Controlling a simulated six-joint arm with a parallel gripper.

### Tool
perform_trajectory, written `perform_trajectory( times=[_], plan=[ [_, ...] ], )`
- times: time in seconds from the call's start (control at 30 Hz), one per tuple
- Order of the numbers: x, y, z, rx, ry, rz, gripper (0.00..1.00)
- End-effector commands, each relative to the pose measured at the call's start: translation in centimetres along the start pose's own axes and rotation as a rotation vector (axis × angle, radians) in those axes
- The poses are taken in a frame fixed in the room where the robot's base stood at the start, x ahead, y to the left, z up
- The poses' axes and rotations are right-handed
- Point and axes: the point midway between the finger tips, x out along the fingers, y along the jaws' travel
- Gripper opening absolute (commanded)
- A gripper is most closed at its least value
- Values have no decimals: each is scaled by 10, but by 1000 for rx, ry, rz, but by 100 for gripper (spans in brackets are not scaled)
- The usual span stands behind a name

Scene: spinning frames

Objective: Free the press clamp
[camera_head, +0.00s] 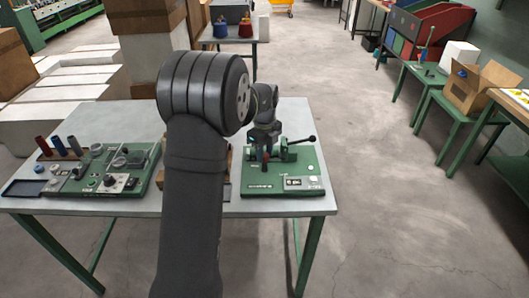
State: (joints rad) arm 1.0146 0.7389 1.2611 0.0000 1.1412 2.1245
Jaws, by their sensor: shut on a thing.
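The press clamp (291,153) appears to be the dark green mechanism on a green base plate (270,187) at the right of the table. A black lever with a ball knob (311,139) sticks out to its right. A small white-faced panel sits at the plate's front right. My gripper (265,156) points down over the left part of the mechanism. It is shut on a small part there, with a reddish bit showing at the fingertips. The gripped part is too small and too covered to make out clearly.
A second green panel (108,178) with knobs, a gauge and several upright spools (58,146) stands on the left of the grey table (228,204). A brown box-like thing is mostly hidden behind my arm. The table's right edge lies close beside the base plate.

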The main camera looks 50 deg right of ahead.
Motion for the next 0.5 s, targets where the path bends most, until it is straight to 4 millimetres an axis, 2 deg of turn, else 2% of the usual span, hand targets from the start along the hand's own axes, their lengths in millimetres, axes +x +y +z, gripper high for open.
perform_trajectory(
  times=[0.2,0.5],
  plan=[
    [0,-1,-1,124,1,-1,0],
    [0,0,-1,207,2,-1,0]
  ],
)
